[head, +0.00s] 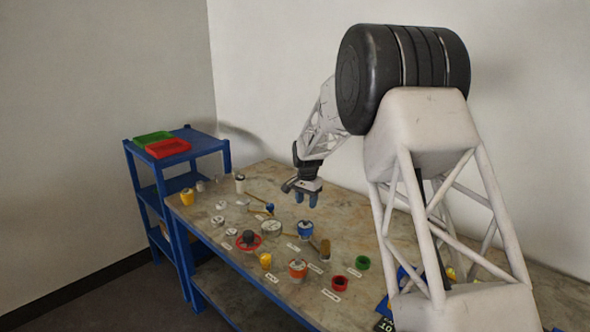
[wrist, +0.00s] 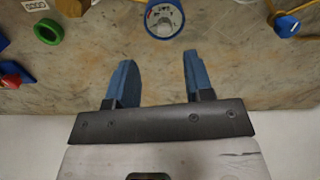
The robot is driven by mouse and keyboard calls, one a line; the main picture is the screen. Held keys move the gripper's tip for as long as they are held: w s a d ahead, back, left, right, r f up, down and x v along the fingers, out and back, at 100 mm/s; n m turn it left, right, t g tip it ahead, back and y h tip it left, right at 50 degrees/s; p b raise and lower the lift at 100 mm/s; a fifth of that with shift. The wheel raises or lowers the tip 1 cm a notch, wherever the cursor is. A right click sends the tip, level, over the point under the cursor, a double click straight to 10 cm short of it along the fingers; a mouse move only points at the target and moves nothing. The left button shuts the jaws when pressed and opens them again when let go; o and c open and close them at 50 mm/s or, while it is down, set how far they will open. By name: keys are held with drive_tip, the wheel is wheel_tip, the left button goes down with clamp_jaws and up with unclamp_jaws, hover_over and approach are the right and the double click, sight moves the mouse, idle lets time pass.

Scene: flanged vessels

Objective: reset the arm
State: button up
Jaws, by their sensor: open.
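My gripper (head: 306,199) hangs above the back part of the worktable (head: 225,188), fingers pointing down. In the wrist view its two blue fingers (wrist: 157,75) are spread apart with nothing between them.
A blue shelf (head: 205,140) at the left holds a green tray (head: 150,139) and a red tray (head: 168,148). A wall stands behind.

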drive_tip(key=s+d+r+n, duration=0.1)
drive_tip(key=s+d+r, duration=0.1)
drive_tip(key=s+r, duration=0.55)
drive_tip(key=s+d+r+n+t, duration=0.1)
drive_tip(key=s+d+r, duration=0.25)
drive_tip(key=s, duration=0.75)
drive_tip(key=s+d+r+n, duration=0.1)
drive_tip(key=s+d+r, duration=0.1)
drive_tip(key=s+r, duration=0.55)
drive_tip(key=s+d+f+n, duration=0.1)
drive_tip(key=s+d+n, duration=0.1)
drive_tip(key=s, duration=1.5)
drive_tip(key=s+d+f+n+t, duration=0.1)
drive_tip(key=s+d+f+n, duration=0.1)
drive_tip(key=s, duration=1.6)
drive_tip(key=shift+t, duration=0.3)
idle(1.6)
